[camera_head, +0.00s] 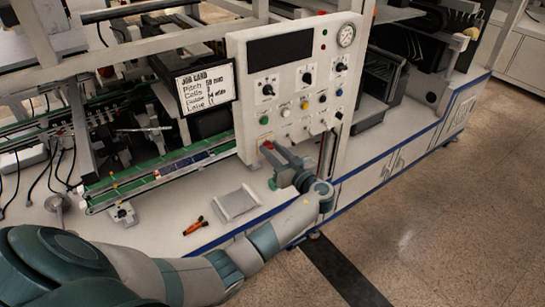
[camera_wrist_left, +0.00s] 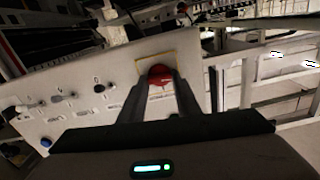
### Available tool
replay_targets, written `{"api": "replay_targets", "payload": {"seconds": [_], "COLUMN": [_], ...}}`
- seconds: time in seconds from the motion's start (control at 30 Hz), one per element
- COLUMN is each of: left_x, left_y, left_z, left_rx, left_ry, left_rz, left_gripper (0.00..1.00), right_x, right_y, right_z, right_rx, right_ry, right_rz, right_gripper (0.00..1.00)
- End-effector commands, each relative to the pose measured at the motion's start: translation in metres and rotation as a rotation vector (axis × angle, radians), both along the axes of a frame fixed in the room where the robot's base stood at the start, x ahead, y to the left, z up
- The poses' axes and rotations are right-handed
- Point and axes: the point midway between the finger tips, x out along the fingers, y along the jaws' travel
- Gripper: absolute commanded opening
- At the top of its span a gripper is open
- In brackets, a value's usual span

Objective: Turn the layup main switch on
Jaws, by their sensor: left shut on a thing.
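The control panel (camera_head: 300,80) stands upright on the machine, with knobs, buttons, a dark display and a gauge. My left gripper (camera_head: 270,147) is at the panel's lower left part. In the left wrist view, my left gripper (camera_wrist_left: 160,80) is shut on a red knob (camera_wrist_left: 160,71) on a yellow-bordered plate (camera_wrist_left: 170,59). The gripper covers part of the knob, and its exact turn angle cannot be told. The red knob (camera_head: 267,144) shows only slightly in the head view. My right gripper is not in view.
A job card (camera_head: 206,88) hangs left of the panel. An orange tool (camera_head: 195,226) and a grey tray (camera_head: 236,203) lie on the white bench below. A green-edged conveyor (camera_head: 160,173) runs at the left. Open floor (camera_head: 430,210) lies to the right.

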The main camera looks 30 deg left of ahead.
Motion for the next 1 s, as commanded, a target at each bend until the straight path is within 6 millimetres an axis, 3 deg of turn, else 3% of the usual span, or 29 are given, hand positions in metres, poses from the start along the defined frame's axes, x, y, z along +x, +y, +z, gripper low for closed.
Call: {"api": "replay_targets", "payload": {"seconds": [0.03, 0.1, 0.4, 0.7, 1.0], "left_x": [0.0, 0.0, 0.0, 0.001, 0.002], "left_y": [0.0, 0.0, 0.0, -0.001, -0.001], "left_z": [-0.008, -0.008, -0.006, -0.003, -0.002], "left_rx": [0.004, 0.015, 0.065, 0.135, 0.242], "left_ry": [0.011, 0.036, 0.16, 0.327, 0.589], "left_rz": [0.001, 0.001, 0.001, 0.0, 0.0], "left_gripper": [0.07, 0.07, 0.07, 0.07, 0.07], "right_x": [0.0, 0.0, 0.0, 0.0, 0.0], "right_y": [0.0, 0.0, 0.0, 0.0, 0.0], "right_z": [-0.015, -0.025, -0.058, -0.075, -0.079], "right_rx": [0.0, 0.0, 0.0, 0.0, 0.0], "right_ry": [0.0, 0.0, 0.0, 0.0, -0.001], "right_rz": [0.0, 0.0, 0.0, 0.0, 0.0], "right_gripper": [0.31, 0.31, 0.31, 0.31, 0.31]}}
